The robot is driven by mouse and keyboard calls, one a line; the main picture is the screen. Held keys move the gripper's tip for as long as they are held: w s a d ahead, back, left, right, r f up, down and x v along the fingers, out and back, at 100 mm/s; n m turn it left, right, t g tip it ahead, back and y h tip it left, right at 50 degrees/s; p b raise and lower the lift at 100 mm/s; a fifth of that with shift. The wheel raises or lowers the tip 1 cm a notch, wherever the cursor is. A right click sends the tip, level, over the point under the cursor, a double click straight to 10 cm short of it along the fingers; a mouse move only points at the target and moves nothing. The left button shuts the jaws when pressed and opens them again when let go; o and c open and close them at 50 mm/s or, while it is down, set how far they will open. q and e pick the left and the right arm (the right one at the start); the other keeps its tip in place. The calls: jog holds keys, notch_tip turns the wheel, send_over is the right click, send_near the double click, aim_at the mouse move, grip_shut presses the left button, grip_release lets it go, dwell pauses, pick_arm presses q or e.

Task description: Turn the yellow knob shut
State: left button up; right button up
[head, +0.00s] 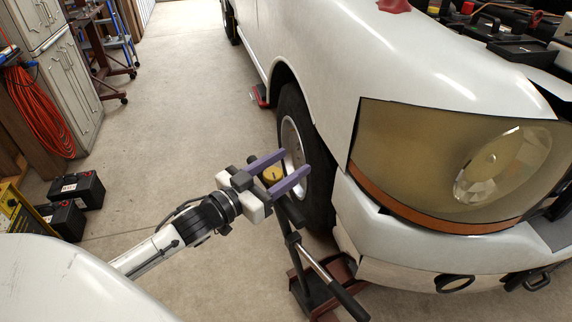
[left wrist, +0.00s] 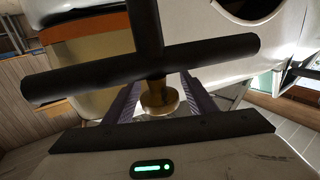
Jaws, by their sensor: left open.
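The yellow knob (head: 272,174) shows in the head view between the two purple fingers of my left gripper (head: 295,162), beside the truck's front wheel. In the left wrist view the knob (left wrist: 158,98) looks brassy and sits between the fingers of the gripper (left wrist: 158,84), below a black crossbar (left wrist: 100,72). The fingers stand on either side of it, open, with a gap visible on both sides. I cannot tell the knob's turn position. My right gripper is in neither view.
A jack with a black handle (head: 345,298) and a dark red base (head: 300,290) stands by the truck's bumper (head: 400,240). The front tyre (head: 292,110) is just behind the gripper. Black batteries (head: 82,188) lie at left.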

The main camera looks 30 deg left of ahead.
pick_arm(q)
jog(key=shift+c, duration=0.4)
jog(key=c, duration=0.9)
